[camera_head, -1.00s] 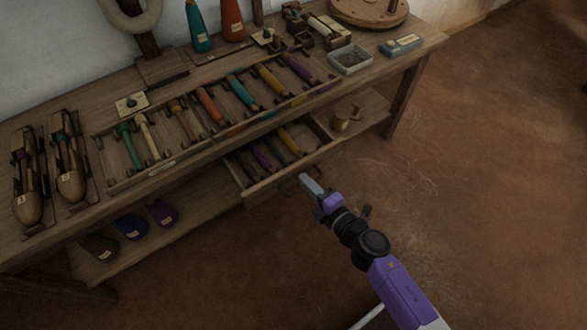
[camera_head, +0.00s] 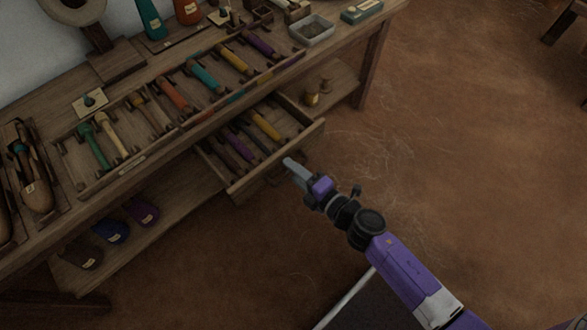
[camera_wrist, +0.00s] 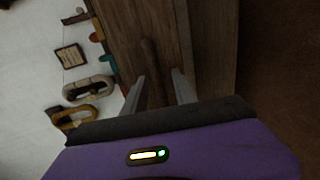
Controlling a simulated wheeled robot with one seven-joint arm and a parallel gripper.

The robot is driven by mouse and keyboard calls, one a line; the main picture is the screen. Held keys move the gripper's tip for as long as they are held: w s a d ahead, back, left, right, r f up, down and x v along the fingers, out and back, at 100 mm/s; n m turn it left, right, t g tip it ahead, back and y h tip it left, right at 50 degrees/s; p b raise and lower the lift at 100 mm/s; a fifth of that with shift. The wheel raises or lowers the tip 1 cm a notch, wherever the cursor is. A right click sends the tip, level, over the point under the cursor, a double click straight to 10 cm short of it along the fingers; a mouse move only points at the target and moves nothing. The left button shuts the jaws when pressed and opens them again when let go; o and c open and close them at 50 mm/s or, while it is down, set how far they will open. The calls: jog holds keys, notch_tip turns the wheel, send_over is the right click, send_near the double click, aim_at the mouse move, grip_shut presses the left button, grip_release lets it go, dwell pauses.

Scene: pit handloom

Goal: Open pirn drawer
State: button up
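The pirn drawer (camera_head: 279,160) under the bench top is pulled partway out, with purple, dark and yellow pirns (camera_head: 264,125) showing inside. Its wooden front faces the open floor. My gripper (camera_head: 290,165) is at the drawer front, close to the handle (camera_head: 275,179), which is partly hidden. In the wrist view my gripper (camera_wrist: 158,85) has its two fingers apart, with a brown bar (camera_wrist: 152,70) lying between them. It looks like the handle, and gaps seem to show on its sides. Contact is not clear.
The bench top (camera_head: 130,70) carries a rack of coloured pirns (camera_head: 205,78), shuttles (camera_head: 37,190) and a grey tray (camera_head: 312,31). A lower shelf (camera_head: 165,225) holds dark, blue and purple items. The brown floor (camera_head: 450,150) to the right is clear.

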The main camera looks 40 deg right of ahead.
jog(key=v, duration=0.8)
dwell(0.7)
jog(key=s+a+r+m, duration=0.3)
jog(key=s+r+m, duration=0.6)
jog(key=s+a+r+m, duration=0.4)
jog(key=s+r+m, duration=0.4)
jog(key=r+m, duration=0.15)
notch_tip(320, 180, up, 15)
jog(key=p, duration=1.5)
jog(key=shift+d+f+g, duration=0.2)
jog(key=shift+f+g, duration=0.05)
jog(key=shift+g, duration=0.15)
